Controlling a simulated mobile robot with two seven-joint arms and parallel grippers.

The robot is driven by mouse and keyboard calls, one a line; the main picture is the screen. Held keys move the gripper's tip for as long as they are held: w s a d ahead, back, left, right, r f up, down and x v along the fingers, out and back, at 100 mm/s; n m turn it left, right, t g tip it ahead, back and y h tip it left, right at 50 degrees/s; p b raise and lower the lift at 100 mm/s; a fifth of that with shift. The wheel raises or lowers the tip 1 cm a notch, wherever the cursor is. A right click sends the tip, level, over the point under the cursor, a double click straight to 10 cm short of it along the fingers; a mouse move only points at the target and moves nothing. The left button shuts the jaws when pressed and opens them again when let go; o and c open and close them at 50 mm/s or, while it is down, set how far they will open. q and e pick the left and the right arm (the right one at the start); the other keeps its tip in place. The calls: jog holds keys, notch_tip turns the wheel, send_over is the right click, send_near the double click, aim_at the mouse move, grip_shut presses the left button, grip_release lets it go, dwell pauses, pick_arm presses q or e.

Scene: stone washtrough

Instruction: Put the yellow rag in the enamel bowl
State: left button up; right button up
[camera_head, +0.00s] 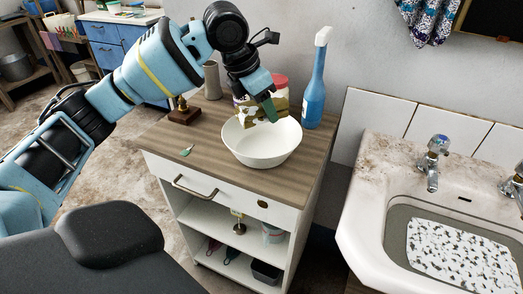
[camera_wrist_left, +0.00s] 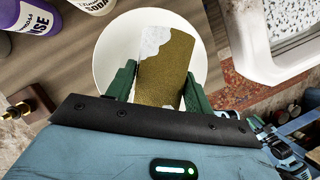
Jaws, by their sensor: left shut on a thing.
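The yellow rag (camera_head: 281,104) is olive-yellow with white patches. It also shows in the left wrist view (camera_wrist_left: 165,62), between the green fingers of my left gripper (camera_wrist_left: 160,82). My left gripper (camera_head: 267,108) is shut on the rag and holds it above the enamel bowl. The white enamel bowl (camera_head: 262,150) stands on the wooden top of a cabinet, and in the left wrist view its rim (camera_wrist_left: 103,62) shows around the rag. Part of the bowl is hidden by the rag and fingers. My right gripper is not in view.
A blue spray bottle (camera_head: 314,95) stands behind the bowl at the right. A red-lidded container (camera_head: 279,82) is partly hidden behind my gripper. A grey cylinder (camera_head: 212,80) and a brown block (camera_head: 184,115) stand to the left. A sink (camera_head: 375,165) is at the right.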

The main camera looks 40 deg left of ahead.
pick_arm(q)
jog(key=shift+w+a+m, duration=0.2)
jog(key=shift+a+m, duration=0.15)
jog(key=shift+m, duration=0.15)
jog(key=b, duration=0.1)
send_over(268, 148)
jog(key=s+a, duration=0.1)
notch_tip(268, 148, down, 5)
jog(key=shift+s, duration=0.15)
jog(key=shift+f+b, duration=0.45)
jog(key=shift+f, duration=2)
jog(key=shift+f, duration=0.1)
jog(key=o, duration=1)
